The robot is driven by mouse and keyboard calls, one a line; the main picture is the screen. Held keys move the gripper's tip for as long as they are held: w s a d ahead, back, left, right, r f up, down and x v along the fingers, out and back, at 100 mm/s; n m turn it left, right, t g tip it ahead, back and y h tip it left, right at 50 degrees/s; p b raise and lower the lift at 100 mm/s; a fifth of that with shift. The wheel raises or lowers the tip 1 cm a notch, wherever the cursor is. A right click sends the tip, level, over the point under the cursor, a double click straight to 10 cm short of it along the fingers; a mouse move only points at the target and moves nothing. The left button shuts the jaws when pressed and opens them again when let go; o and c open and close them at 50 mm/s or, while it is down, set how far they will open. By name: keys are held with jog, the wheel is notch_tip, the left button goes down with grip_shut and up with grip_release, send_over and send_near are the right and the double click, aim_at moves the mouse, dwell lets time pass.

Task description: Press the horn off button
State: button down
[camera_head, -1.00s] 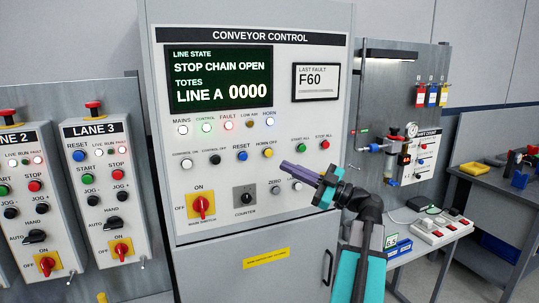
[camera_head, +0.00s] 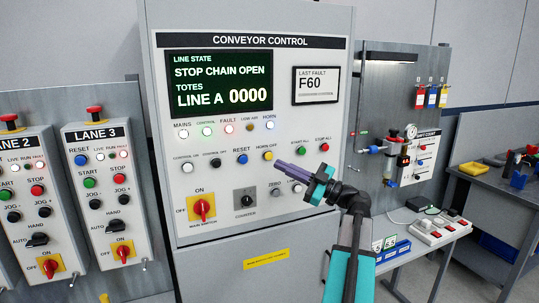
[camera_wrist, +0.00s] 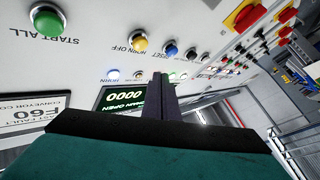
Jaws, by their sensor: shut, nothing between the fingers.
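The horn off button (camera_head: 267,156) is a yellow round button under the label HORN OFF on the conveyor control panel (camera_head: 320,210). It also shows in the wrist view (camera_wrist: 139,42), top centre. My gripper (camera_head: 277,164) is shut and empty. Its purple fingertips lie just below and right of the yellow button in the head view. In the wrist view the dark fingers point toward the panel, below the button in the picture. I cannot tell how far the tips are from the panel; no contact is clear.
A blue reset button (camera_head: 242,158) is left of the yellow one, with a green start all button (camera_head: 301,152) and a red stop all button (camera_head: 325,147) to the right. Below are a counter switch (camera_head: 244,200) and a red main switch (camera_head: 201,207). The HORN lamp (camera_head: 271,125) appears lit.

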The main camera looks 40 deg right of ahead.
aim_at(266, 156)
jog(key=shift+w+d+b, duration=0.25)
jog(key=shift+w, duration=0.45)
jog(key=shift+w+d+b, duration=0.2)
jog(key=shift+w+d, duration=0.1)
jog(key=shift+w, duration=0.4)
jog(key=shift+w+d+b, duration=0.25)
jog(key=shift+w, duration=0.45)
jog(key=shift+w+d+f+b, duration=0.15)
jog(key=shift+w+b, duration=0.2)
jog(key=shift+b, duration=0.5)
dwell(0.4)
jog(key=shift+w+d+b, duration=0.35)
jog(key=shift+w+b, duration=0.45)
jog(key=shift+b, duration=0.05)
dwell(1.8)
jog(key=shift+s+a, duration=0.1)
dwell(0.3)
jog(key=shift+s+a+b, duration=0.2)
jog(key=shift+s+b, duration=0.2)
jog(key=shift+s, duration=0.1)
jog(key=shift+s+a+b, duration=0.2)
jog(key=shift+s+b, duration=0.2)
jog(key=shift+s, duration=0.1)
